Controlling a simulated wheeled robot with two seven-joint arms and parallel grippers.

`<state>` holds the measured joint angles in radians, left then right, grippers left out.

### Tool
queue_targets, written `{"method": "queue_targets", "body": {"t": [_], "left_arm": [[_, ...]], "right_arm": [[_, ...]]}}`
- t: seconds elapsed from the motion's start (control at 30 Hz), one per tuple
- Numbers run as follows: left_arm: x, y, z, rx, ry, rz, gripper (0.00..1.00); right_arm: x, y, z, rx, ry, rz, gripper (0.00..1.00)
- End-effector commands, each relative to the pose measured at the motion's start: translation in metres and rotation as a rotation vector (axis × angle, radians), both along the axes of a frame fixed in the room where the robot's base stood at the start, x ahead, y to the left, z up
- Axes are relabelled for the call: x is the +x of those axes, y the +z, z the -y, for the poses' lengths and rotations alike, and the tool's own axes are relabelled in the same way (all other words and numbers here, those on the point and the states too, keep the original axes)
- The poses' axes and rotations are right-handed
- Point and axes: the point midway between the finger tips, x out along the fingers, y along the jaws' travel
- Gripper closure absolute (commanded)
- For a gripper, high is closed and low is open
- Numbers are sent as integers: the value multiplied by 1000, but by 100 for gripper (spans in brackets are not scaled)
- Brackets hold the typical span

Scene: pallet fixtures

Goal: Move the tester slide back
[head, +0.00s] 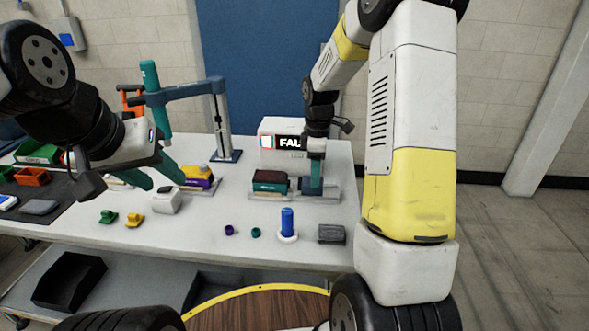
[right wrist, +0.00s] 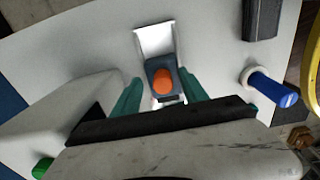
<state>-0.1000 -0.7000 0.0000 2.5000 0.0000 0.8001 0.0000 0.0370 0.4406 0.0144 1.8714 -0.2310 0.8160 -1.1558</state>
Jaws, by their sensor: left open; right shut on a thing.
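The tester (head: 272,156) is a white box at the back of the table, its dark display partly hidden by my right arm and reading "FAU". In front of it lies the pale tester slide (head: 285,197), with a dark red and green block (head: 270,181) on its left part. My right gripper (head: 312,190) points down at the slide's right part. In the right wrist view, my right gripper (right wrist: 160,82) is shut on the slide's grey handle with an orange knob (right wrist: 163,80), above a pale rail (right wrist: 155,38).
A blue post (head: 288,221) on a white base and a grey block (head: 331,234) stand near the front edge. Small purple and teal rings (head: 256,232) lie left of the post.

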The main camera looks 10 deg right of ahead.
Motion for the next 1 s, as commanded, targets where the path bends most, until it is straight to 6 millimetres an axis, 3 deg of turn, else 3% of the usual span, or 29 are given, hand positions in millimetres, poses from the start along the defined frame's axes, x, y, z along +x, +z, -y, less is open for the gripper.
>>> {"method": "queue_targets", "body": {"t": [0.03, 0.33, 1.0], "left_arm": [[0, 0, 0, 0, 0, 0, 56], [0, 0, 0, 0, 0, 0, 56], [0, 0, 0, 0, 0, 0, 56]], "right_arm": [[-8, -16, 2, -1, -3, -31, 56], [-8, -13, 2, -1, -3, -29, 56], [-6, 44, -1, 1, 2, -23, 56]]}}
